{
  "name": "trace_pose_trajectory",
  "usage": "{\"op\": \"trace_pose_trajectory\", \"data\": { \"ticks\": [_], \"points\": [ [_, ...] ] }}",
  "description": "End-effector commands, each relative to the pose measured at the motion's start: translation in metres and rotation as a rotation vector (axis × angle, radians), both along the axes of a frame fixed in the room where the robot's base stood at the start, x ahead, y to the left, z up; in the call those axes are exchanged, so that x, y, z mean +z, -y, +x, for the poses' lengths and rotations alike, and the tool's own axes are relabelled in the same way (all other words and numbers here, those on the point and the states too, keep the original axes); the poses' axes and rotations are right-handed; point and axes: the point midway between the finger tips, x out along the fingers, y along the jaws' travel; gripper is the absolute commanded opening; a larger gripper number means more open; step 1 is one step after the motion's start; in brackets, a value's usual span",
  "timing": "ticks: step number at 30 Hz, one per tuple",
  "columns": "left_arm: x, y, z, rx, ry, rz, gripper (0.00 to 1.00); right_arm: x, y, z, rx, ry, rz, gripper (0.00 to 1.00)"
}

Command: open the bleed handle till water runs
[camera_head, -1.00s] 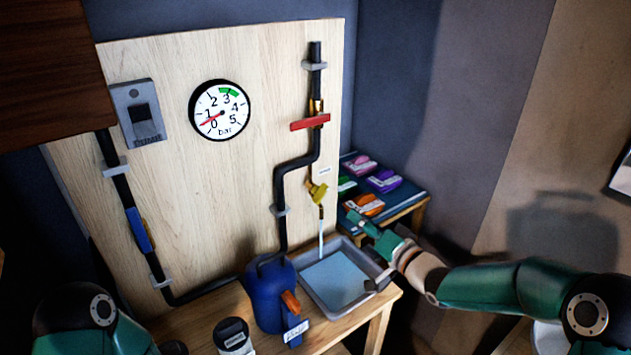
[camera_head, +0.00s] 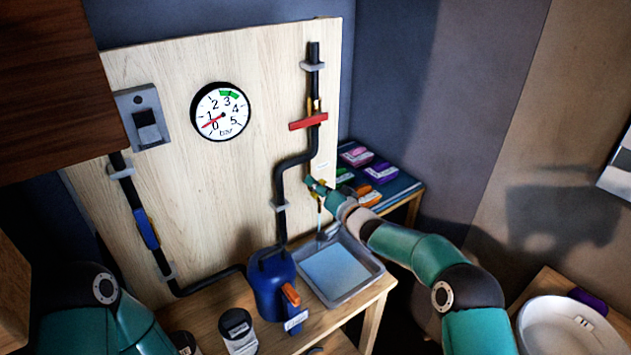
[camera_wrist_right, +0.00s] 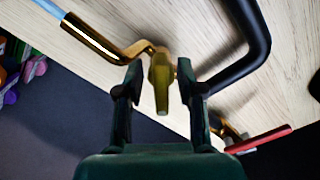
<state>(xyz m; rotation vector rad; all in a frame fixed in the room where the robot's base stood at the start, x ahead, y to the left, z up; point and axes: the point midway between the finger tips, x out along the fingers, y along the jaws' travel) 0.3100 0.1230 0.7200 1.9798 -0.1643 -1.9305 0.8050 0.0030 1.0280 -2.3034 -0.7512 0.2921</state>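The brass bleed handle (camera_wrist_right: 161,82) sits on a brass valve below the bent black pipe. My right gripper (camera_wrist_right: 160,84) is open around it in the right wrist view, one finger on each side, with small gaps showing. In the head view my right gripper (camera_head: 314,184) largely hides the valve. A pale blue stream (camera_wrist_right: 47,7) shows at the spout's end (camera_wrist_right: 90,36) in the right wrist view. The grey tray (camera_head: 376,271) below the spout holds pale blue water (camera_head: 337,270). My left gripper is out of view; only part of its arm shows lower left.
A red lever (camera_head: 308,122) is on the pipe above. The pressure gauge (camera_head: 220,111) has its red needle near the low end. A blue can (camera_head: 268,288) and a dark jar (camera_head: 238,331) stand left of the tray. Coloured packs (camera_head: 381,172) lie on the side table behind.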

Motion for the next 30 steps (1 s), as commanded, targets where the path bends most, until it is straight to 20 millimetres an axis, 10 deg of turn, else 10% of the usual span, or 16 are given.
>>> {"op": "trace_pose_trajectory", "data": {
  "ticks": [13, 21, 30],
  "points": [
    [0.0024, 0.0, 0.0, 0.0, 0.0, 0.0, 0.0, -0.0004, -0.0046, 0.0058, -0.001, -0.001, 0.0, 0.38],
    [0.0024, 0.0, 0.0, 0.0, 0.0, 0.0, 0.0, -0.0004, -0.0041, 0.0058, -0.001, -0.001, 0.0, 0.0],
    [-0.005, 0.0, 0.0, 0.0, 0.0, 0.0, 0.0, -0.0024, -0.0028, 0.0059, -0.004, 0.015, -0.022, 0.0]
  ]
}}
